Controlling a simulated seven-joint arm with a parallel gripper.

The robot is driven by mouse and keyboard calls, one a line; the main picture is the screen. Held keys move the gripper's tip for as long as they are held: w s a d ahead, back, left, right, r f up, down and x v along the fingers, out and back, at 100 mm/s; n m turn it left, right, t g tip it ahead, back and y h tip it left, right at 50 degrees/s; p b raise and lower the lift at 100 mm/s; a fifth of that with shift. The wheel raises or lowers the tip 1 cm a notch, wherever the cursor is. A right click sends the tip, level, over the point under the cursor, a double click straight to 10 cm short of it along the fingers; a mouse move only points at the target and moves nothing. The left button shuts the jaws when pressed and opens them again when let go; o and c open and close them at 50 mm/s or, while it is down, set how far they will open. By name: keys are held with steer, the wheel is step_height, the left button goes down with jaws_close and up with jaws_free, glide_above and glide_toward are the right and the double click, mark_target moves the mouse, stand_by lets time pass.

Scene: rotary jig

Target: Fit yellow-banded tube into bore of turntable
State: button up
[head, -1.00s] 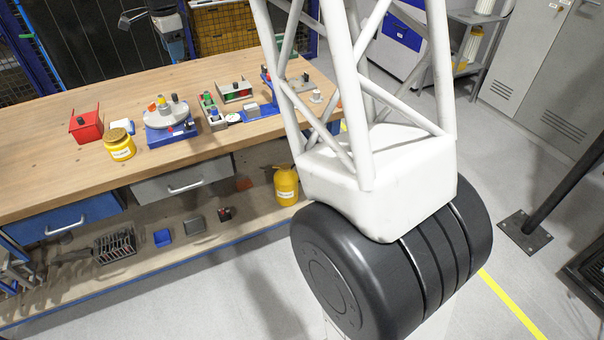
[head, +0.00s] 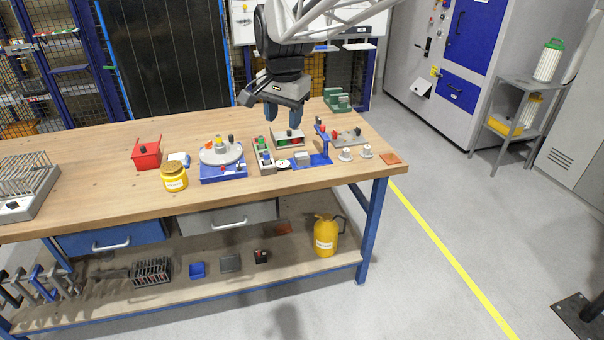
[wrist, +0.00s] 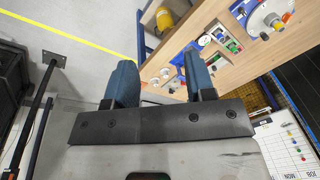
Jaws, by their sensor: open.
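The turntable (head: 207,158) is a light grey disc on a blue base on the bench. Small dark, yellow and orange pieces stand on it. It also shows at the upper right of the wrist view (wrist: 262,17). Right of it is a narrow grey rack (head: 266,168) with green-, blue- and red-topped pieces. I cannot tell which piece is the yellow-banded tube, and the bore is too small to make out. My gripper (head: 284,114) is open and points down above the back of the bench, right of the turntable. Its fingers (wrist: 160,78) have nothing between them in the wrist view.
A red bin (head: 146,154) and a yellow jar (head: 174,178) stand left of the turntable. A grey tray (head: 287,141), a blue fixture (head: 314,161) and two pale spools (head: 345,155) are to the right. A wire rack (head: 25,185) is at far left. The front bench edge is clear.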

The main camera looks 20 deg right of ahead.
steer(key=s+d+f+n, duration=0.1)
steer(key=s+f+n, duration=0.1)
steer(key=s, duration=0.7)
steer(key=s+d+f+n, duration=0.1)
steer(key=s+f+n, duration=0.2)
steer(key=s, duration=0.6)
steer(key=s+d+f+n+t, duration=0.1)
steer(key=s+d+f+n, duration=0.1)
steer(key=s, duration=0.8)
step_height(320, 180, down, 2)
steer(key=shift+n, duration=0.7)
steer(key=shift+w, duration=0.1)
steer(key=shift+c, duration=0.3)
